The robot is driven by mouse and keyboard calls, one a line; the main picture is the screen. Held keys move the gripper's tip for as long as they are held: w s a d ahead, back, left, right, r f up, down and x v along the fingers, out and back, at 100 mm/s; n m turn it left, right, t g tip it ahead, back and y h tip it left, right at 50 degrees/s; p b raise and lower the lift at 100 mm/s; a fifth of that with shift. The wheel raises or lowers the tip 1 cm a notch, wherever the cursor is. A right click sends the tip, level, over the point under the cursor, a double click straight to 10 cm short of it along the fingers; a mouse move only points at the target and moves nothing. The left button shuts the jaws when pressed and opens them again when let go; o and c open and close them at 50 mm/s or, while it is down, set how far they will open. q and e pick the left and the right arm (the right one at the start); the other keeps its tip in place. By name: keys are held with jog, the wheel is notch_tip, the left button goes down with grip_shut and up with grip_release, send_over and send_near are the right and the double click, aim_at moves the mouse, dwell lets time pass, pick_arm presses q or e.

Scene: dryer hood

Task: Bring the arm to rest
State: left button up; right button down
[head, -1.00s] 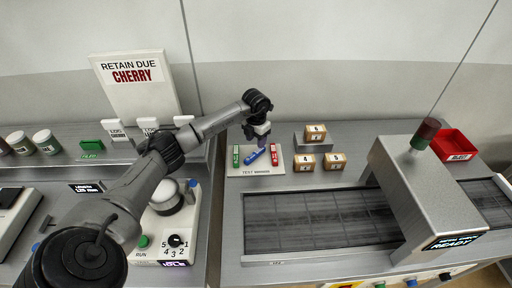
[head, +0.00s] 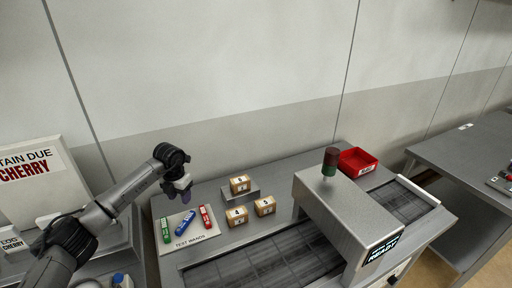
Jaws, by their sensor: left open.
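My left arm comes in from the left, and its gripper (head: 182,190) hangs at the back of the test wands board (head: 208,235). The gripper is open and appears empty; its fingertips are small and partly dark in this view. The board carries a green wand (head: 165,230), a blue wand (head: 185,222) and a red wand (head: 205,216). The blue wand lies tilted between the other two, just below the gripper in the picture. I cannot tell the exact height of the gripper above the bench. My right gripper is not in view.
Three small numbered boxes (head: 237,216) sit right of the board, one on a raised block (head: 241,196). Further right stand the conveyor (head: 262,268), its grey hood (head: 345,222) with a lamp (head: 330,162), and a red reject bin (head: 357,162). A cherry sign (head: 28,165) stands left.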

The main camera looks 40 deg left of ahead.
pick_arm(q)
jog(key=w+d+r+m+t+h+p, duration=0.1)
jog(key=w+d+t+h+p, duration=0.25)
jog(key=d, duration=0.85)
jog(key=w+d+r+m+t+h+p, duration=0.15)
jog(key=d+h+p, duration=0.3)
jog(key=d, duration=0.75)
jog(key=s+d+r+n+t+h+p, duration=0.2)
jog(key=d+r+n+t+h+p, duration=0.2)
jog(key=d+r+n+t+p, duration=0.55)
jog(key=s+a+r+n+t+y+p, duration=0.1)
jog(key=s+n+y+p, duration=0.2)
jog(key=s+n+y, duration=0.35)
jog(key=s+r+n+t+y+p, duration=0.1)
jog(key=s+r+n+y+p, duration=0.15)
jog(key=n+y, duration=0.65)
jog(key=s+d+f+n+g+h+p, duration=0.1)
jog(key=s+d+n+g+p, duration=0.1)
jog(key=s+g, duration=0.4)
jog(key=s+d+f+n+g+h+p, duration=0.1)
jog(key=s+n+g+p, duration=0.3)
jog(key=s, duration=1.1)
jog(key=shift+s+d+f+n+g+h+p, duration=0.4)
jog(key=shift+n+g+h, duration=0.25)
jog(key=shift+n+g, duration=0.4)
